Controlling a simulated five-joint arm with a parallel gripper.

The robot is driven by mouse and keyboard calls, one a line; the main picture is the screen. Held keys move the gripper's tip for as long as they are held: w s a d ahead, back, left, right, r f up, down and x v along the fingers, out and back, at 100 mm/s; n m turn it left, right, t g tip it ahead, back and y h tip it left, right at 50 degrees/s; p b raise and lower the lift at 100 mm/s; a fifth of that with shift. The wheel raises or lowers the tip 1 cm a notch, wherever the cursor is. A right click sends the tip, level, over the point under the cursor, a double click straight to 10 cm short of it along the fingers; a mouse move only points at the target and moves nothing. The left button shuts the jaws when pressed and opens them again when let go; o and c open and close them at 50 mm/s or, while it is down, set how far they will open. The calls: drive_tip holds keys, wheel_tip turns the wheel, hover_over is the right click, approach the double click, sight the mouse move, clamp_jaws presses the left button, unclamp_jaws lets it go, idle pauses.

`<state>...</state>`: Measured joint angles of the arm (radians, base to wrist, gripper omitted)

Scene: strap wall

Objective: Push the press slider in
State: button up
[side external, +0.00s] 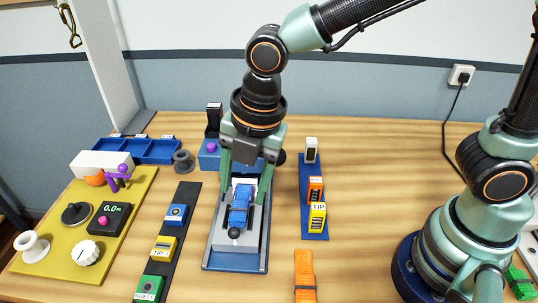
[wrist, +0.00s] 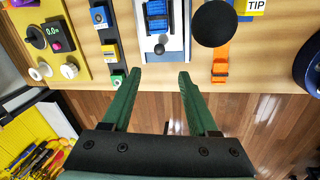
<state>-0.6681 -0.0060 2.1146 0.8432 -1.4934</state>
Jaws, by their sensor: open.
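A press-like fixture (side external: 235,262) stands mid-table: a blue base plate with a pale block and a blue strapped piece (side external: 238,207). A small dark round knob (side external: 234,232) sits at its near end; in the wrist view the knob (wrist: 160,47) is ahead of the fingertips. I cannot tell for sure which part is the press slider. My gripper (side external: 246,198) points down over the fixture with its green fingers apart, one on each side of the blue piece. In the wrist view my gripper (wrist: 160,74) is open with nothing between the fingers.
A black strip (side external: 168,232) with labelled blocks lies left, beside a yellow panel (side external: 48,283) with knobs and a meter. A blue strip (side external: 313,228) with labelled blocks stands right. A blue box (side external: 209,160) with a purple button is behind. An orange strap (side external: 305,275) lies front right.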

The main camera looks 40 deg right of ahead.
drive_tip(key=shift+w, duration=0.1)
drive_tip(key=m+g+h, duration=0.3)
drive_tip(key=m, duration=0.1)
approach(233, 228)
drive_tip(key=f, duration=0.3)
drive_tip(key=d+f, duration=0.1)
drive_tip(key=f, duration=0.5)
drive_tip(key=shift+s+d, duration=0.15)
drive_tip(key=shift+s, duration=0.25)
drive_tip(key=shift+r, duration=0.1)
clamp_jaws()
drive_tip(key=shift+w, duration=0.1)
idle(1.1)
